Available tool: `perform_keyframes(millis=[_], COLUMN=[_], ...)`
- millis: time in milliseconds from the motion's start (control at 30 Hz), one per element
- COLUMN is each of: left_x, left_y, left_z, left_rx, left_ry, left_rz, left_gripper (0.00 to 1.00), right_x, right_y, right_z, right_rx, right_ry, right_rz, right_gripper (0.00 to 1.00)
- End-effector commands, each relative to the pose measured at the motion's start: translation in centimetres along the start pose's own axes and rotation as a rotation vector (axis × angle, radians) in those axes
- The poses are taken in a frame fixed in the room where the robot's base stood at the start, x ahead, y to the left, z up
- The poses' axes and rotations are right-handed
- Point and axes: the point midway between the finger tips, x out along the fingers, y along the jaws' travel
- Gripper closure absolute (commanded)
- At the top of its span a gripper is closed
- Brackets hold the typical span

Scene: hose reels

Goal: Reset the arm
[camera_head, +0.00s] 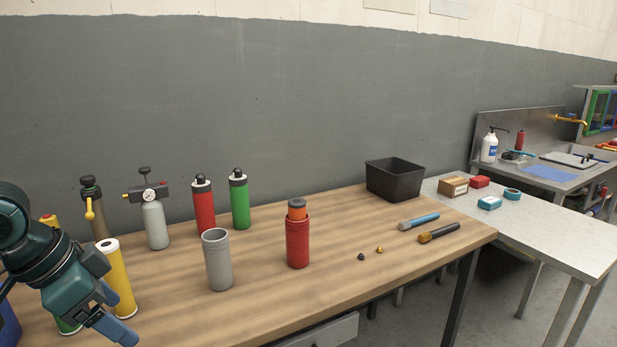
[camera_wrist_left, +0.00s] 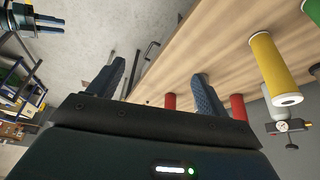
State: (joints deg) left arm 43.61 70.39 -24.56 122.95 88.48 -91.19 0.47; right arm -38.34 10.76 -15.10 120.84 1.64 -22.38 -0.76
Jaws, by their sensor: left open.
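My left arm comes in from the left in the head view. Its gripper (camera_head: 112,318) hangs at the near left edge of the wooden table (camera_head: 345,220), partly cut off by the frame. In the left wrist view the two dark blue fingers (camera_wrist_left: 157,85) are spread wide with nothing between them. A yellow cylinder (camera_head: 121,280) stands just behind the gripper in the head view and also shows in the left wrist view (camera_wrist_left: 274,68). What looks like my right gripper (camera_wrist_left: 45,24) is small at the top left of the left wrist view; its jaw opening is unclear.
A grey open cylinder (camera_head: 217,262), a red cylinder with an orange top (camera_head: 297,240), a gauge bottle (camera_head: 155,225) and red (camera_head: 203,210) and green (camera_head: 239,204) bottles stand on the table. A black bin (camera_head: 394,182) is at the back right. The table's front middle is clear.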

Motion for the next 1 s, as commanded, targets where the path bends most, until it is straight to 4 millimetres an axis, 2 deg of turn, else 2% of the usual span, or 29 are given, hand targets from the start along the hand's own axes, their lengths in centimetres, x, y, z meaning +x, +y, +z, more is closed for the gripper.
perform_keyframes(millis=[33, 267, 467, 600, 700, 833, 1000], left_x=[2.1, 9.6, 17.4, 22.4, 25.1, 27.0, 27.7], left_y=[0.5, 1.7, 4.7, 7.9, 10.4, 13.8, 16.9], left_z=[-0.5, -2.5, -2.8, -1.1, 1.1, 4.5, 8.0], left_rx=[-0.003, -0.039, -0.128, -0.226, -0.296, -0.364, -0.397], left_ry=[0.022, 0.165, 0.333, 0.449, 0.508, 0.548, 0.557], left_rz=[0.023, 0.037, 0.034, -0.009, -0.064, -0.15, -0.24], left_gripper=[0.22, 0.22, 0.22, 0.22, 0.22, 0.22, 0.22], right_x=[-0.1, -0.2, -0.3, -0.5, -0.6, -0.8, -1.0], right_y=[0.0, 0.3, 0.3, 0.4, 0.6, 0.7, 0.8], right_z=[-0.1, -0.7, -1.1, -0.8, -0.6, -0.6, -0.1], right_rx=[0.001, 0.007, 0.016, 0.017, 0.018, 0.019, 0.023], right_ry=[-0.003, 0.0, -0.003, -0.021, -0.032, -0.04, -0.058], right_rz=[0.001, 0.012, 0.017, 0.021, 0.024, 0.028, 0.032], right_gripper=[0.64, 0.64, 0.64, 0.64, 0.64, 0.64, 0.64])
